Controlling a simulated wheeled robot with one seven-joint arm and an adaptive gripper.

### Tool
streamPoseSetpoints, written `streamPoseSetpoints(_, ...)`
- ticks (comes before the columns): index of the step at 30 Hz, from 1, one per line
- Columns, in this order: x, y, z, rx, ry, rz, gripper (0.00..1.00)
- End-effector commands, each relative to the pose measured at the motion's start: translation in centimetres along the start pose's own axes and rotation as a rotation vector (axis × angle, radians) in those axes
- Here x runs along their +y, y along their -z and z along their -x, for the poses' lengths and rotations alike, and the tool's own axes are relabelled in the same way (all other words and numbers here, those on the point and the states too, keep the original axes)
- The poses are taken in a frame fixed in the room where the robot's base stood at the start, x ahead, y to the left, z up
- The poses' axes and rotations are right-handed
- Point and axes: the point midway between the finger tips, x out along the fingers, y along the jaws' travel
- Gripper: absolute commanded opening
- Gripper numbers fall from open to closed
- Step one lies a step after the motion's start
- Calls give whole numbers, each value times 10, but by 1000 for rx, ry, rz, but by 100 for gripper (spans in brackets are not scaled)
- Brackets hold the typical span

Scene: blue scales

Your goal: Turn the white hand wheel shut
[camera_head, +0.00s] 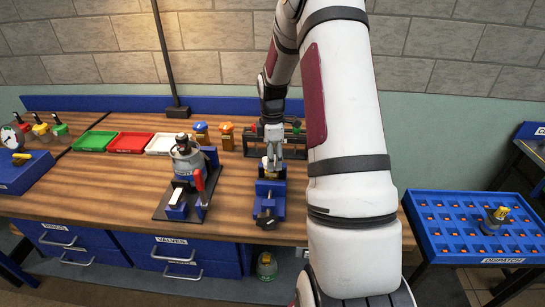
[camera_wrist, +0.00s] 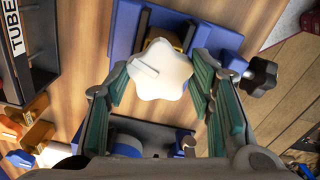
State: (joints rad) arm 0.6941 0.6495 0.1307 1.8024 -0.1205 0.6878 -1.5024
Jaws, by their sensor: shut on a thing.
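The white hand wheel (camera_wrist: 172,62) is a lobed knob with a small raised bar on its top. It sits on a brass-coloured part held in a blue vise (camera_wrist: 122,30) with dark jaws. My gripper (camera_wrist: 160,72) is around the wheel, with one green-padded finger on each side, shut on it. In the head view my gripper (camera_head: 272,158) reaches down over the blue vise (camera_head: 269,190) on the wooden bench. There the wheel is mostly hidden by my gripper.
A black vise knob (camera_wrist: 262,76) is close to the right finger. A metal pot fixture (camera_head: 187,160) with a red handle stands left of the vise. Orange-topped jars (camera_head: 226,131) and a dark rack (camera_head: 292,143) are behind. A blue dispatch tray (camera_head: 430,212) is at right.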

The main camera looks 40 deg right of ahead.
Motion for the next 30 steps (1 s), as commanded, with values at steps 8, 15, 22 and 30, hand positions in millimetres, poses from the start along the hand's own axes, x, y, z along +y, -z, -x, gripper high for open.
streamPoseSetpoints(8, -1, 1, 0, 0, 0, -263, 21)
streamPoseSetpoints(15, -1, 1, 0, 0, -1, -492, 21)
streamPoseSetpoints(22, -1, 2, -1, -1, -2, -710, 21)
streamPoseSetpoints(30, -1, 2, -1, 0, -4, -966, 21)
